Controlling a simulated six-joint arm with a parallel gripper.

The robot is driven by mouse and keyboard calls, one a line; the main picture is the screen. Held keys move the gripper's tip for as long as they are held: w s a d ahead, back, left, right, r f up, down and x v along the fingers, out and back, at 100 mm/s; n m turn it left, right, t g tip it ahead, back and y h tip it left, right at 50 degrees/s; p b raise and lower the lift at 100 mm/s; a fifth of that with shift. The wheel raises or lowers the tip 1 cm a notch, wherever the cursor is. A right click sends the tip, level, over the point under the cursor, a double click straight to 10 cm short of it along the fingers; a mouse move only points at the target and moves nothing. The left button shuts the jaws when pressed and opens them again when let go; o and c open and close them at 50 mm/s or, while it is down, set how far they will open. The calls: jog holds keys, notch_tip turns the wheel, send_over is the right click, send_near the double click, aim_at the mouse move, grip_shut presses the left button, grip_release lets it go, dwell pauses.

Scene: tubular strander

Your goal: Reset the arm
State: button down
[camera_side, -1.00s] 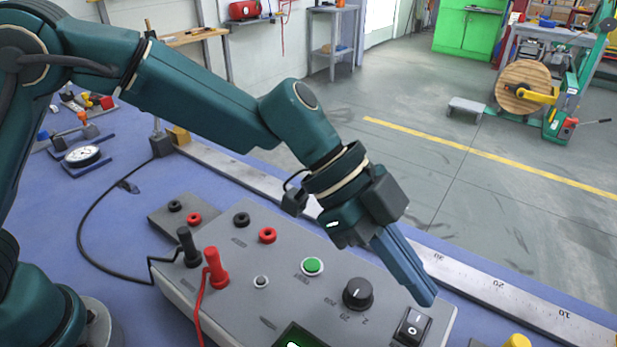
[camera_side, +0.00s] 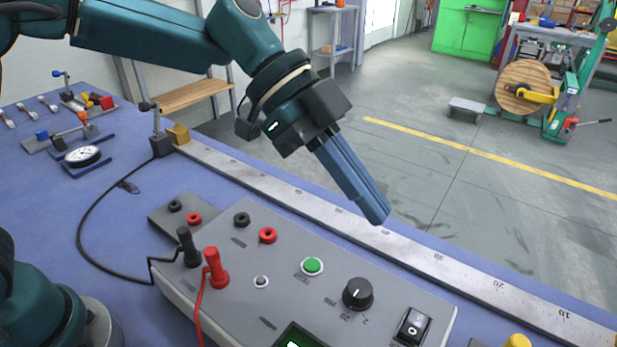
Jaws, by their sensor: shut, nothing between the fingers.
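My gripper (camera_side: 376,217) is at the centre of the side view, above and beyond the grey control box. Its blue-grey fingers are together with nothing between them, and they point down and to the right. The fingertips are apart from the box and appear in front of the steel ruler and the bench's far edge. My teal arm reaches in from the upper left.
The grey box (camera_side: 330,268) carries a black rocker switch (camera_side: 413,326), a black knob (camera_side: 357,294), a green button (camera_side: 312,266) and plugged black (camera_side: 188,247) and red (camera_side: 215,268) leads. A steel ruler (camera_side: 480,278) lies behind it. A dial gauge (camera_side: 82,155) sits at left.

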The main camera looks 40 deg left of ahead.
jog(key=s+a+r+n+t+y, duration=0.1)
jog(key=s+a+r+n+t, duration=0.15)
jog(key=a, duration=0.25)
jog(key=s+a+r+n+t+y, duration=0.1)
jog(key=s+a+r+n+y, duration=0.15)
jog(key=a, duration=0.25)
jog(key=s+a+f+n+y, duration=0.2)
jog(key=s+a+f+n, duration=0.2)
jog(key=a+n, duration=0.2)
jog(key=s+a+f+n+t+y, duration=0.1)
jog(key=s+a+f+n+y, duration=0.2)
jog(key=a+n, duration=0.3)
jog(key=shift+s+f+n, duration=0.6)
jog(key=shift+s+f, duration=0.2)
jog(key=shift+f, duration=0.05)
jog(key=shift+t+y, duration=0.25)
